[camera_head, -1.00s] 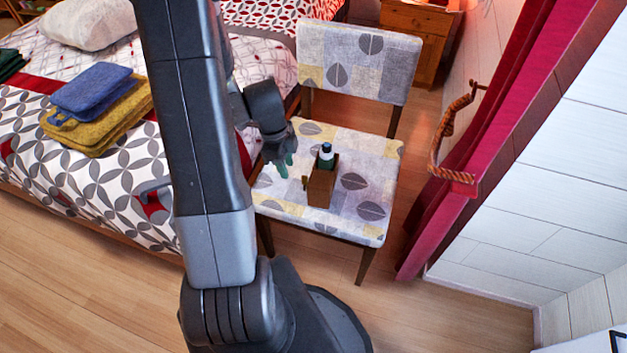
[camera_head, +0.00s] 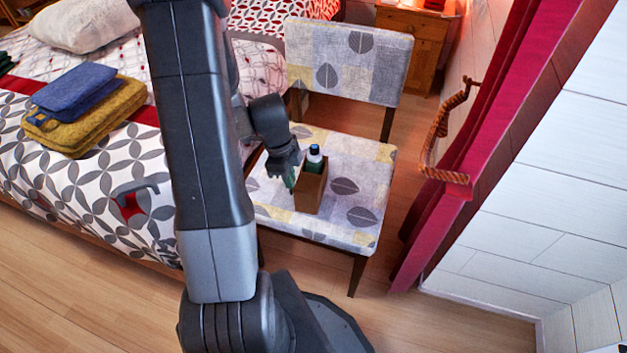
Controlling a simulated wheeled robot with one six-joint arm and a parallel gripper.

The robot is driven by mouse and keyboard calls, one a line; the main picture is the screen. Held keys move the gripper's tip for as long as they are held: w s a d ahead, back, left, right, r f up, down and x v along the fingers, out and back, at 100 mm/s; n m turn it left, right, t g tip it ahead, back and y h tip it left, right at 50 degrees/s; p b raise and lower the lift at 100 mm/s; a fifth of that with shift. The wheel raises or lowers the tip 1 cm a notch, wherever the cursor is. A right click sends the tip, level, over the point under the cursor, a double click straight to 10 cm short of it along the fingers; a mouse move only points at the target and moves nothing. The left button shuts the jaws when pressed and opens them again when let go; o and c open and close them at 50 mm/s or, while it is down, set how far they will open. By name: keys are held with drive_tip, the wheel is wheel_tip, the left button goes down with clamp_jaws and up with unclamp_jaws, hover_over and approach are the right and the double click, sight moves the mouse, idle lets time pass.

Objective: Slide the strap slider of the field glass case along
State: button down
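A small brown box-shaped case (camera_head: 311,190) stands upright on the seat of the patterned chair (camera_head: 355,160). A dark green bottle-like object with a white and dark top (camera_head: 314,158) sticks out of its open top. My gripper (camera_head: 289,180) is at the case's left side, with its greenish fingertips close to or against it. My arm comes down on the left of the picture. The strap slider is too small or hidden to make out. I cannot tell whether the fingers are closed on anything.
A bed (camera_head: 95,190) with a blue and yellow folded stack (camera_head: 85,107) is on the left. The chair's backrest (camera_head: 347,65) rises behind the seat. A red curtain (camera_head: 447,215) and white wall (camera_head: 540,215) close off the right. Seat space right of the case is free.

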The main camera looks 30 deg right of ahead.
drive_tip(key=shift+w+d, duration=1.3)
drive_tip(key=c, duration=1.5)
unclamp_jaws()
drive_tip(key=shift+w+a+r+p, duration=0.1)
drive_tip(key=shift+r+p, duration=0.45)
drive_tip(key=shift+r, duration=0.45)
drive_tip(key=shift+w+a+r+p, duration=0.15)
drive_tip(key=shift+r+p, duration=0.4)
drive_tip(key=shift+r, duration=0.4)
drive_tip(key=shift+w+a+r+p, duration=0.1)
drive_tip(key=shift+r+p, duration=0.45)
drive_tip(key=shift+r, duration=0.45)
